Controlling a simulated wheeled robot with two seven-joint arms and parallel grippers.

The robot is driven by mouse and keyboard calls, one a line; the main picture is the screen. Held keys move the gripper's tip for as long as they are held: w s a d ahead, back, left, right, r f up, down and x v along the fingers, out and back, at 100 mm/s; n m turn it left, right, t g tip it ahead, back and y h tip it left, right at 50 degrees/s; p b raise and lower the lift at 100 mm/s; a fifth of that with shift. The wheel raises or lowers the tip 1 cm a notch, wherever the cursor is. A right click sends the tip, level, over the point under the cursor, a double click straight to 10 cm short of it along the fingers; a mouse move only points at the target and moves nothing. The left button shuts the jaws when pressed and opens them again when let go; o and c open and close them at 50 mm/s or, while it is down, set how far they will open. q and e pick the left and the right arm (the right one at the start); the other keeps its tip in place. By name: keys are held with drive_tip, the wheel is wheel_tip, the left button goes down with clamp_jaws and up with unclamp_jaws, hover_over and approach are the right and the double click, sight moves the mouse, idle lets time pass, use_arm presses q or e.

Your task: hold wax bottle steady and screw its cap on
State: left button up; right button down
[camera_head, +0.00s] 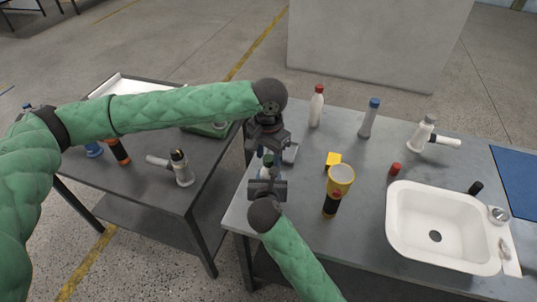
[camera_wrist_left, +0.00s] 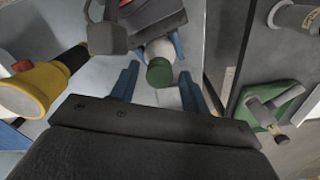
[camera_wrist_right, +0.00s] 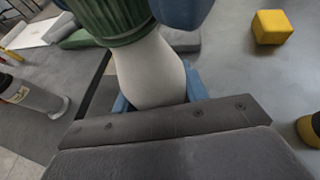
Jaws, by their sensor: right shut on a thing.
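The wax bottle (camera_wrist_right: 150,72) is white, with a ridged green cap (camera_wrist_right: 112,18) on its top; how tight the cap sits cannot be told. My right gripper (camera_head: 268,188) is shut on the bottle body and holds it near the table's left edge. My left gripper (camera_head: 268,143) is above and behind the bottle. In the left wrist view its blue fingers (camera_wrist_left: 158,88) are open, with the green cap (camera_wrist_left: 160,74) between their tips, without clear contact. In the head view the grippers mostly hide the bottle.
A yellow-headed flashlight (camera_head: 340,178) and yellow cube (camera_head: 333,158) are right of the grippers. A red-capped bottle (camera_head: 316,108) and blue-capped bottle (camera_head: 369,119) stand behind. A red cap (camera_head: 395,169) lies by the white sink (camera_head: 400,235). A second table (camera_head: 140,195) stands left, across a gap.

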use_arm(q)
drive_tip(key=shift+o, duration=0.2)
wheel_tip(320, 180, up, 12)
idle(0.7)
use_arm(e)
drive_tip(key=c, duration=0.7)
unclamp_jaws()
use_arm(q)
drive_tip(key=shift+f, duration=0.1)
use_arm(e)
drive_tip(key=shift+s, duration=0.15)
